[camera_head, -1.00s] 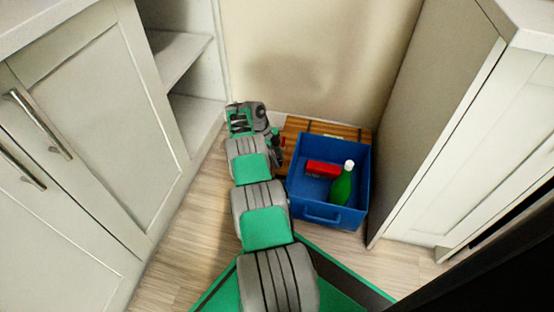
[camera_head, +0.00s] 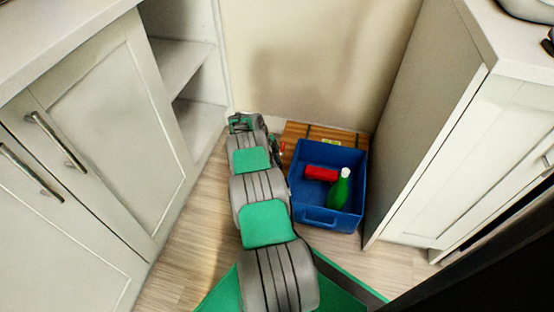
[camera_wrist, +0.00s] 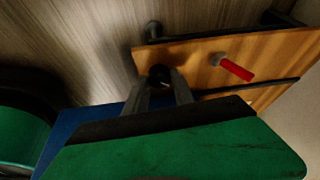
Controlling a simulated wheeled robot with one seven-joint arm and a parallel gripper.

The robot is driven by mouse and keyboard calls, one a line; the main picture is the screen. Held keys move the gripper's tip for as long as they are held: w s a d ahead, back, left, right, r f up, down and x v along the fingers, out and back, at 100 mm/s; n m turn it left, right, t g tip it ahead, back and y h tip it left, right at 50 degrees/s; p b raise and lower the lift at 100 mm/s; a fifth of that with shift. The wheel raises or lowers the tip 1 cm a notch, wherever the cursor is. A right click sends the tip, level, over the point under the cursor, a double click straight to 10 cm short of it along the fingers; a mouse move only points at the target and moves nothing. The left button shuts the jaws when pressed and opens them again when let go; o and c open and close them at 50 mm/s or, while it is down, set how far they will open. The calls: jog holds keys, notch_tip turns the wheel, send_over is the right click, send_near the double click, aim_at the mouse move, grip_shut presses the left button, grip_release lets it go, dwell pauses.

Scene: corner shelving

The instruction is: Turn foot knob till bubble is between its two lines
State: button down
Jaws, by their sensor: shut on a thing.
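The wooden board (camera_head: 300,131) lies low against the back wall, partly behind the blue crate. A small yellow-green bubble level (camera_head: 330,141) shows on it, too small to read the bubble or its lines. In the wrist view the board (camera_wrist: 215,55) carries a dark round foot knob (camera_wrist: 160,74). My gripper (camera_wrist: 161,82) has its two fingers around this knob and is shut on it. In the head view my arm hides the fingers and the knob.
Cabinets flank both sides; the floor (camera_head: 195,240) at left is clear.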

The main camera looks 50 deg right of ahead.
jog(key=n, duration=0.1)
jog(key=n+p, duration=0.1)
jog(key=n, duration=0.1)
jog(key=shift+s+a+r+t+h, duration=0.1)
jog(key=shift+a+r+t+h, duration=0.05)
jog(key=shift+t+h, duration=0.2)
jog(key=n, duration=0.2)
jog(key=n+t+h+p, duration=0.1)
jog(key=n, duration=0.1)
jog(key=shift+a+f+n, duration=0.1)
jog(key=shift+f+n, duration=0.1)
jog(key=shift+n, duration=0.1)
jog(key=shift+t, duration=0.25)
jog(key=c, duration=1.1)
grip_release()
jog(key=shift+p+v, duration=1.65)
jog(key=shift+v, duration=2.2)
jog(key=shift+s, duration=0.1)
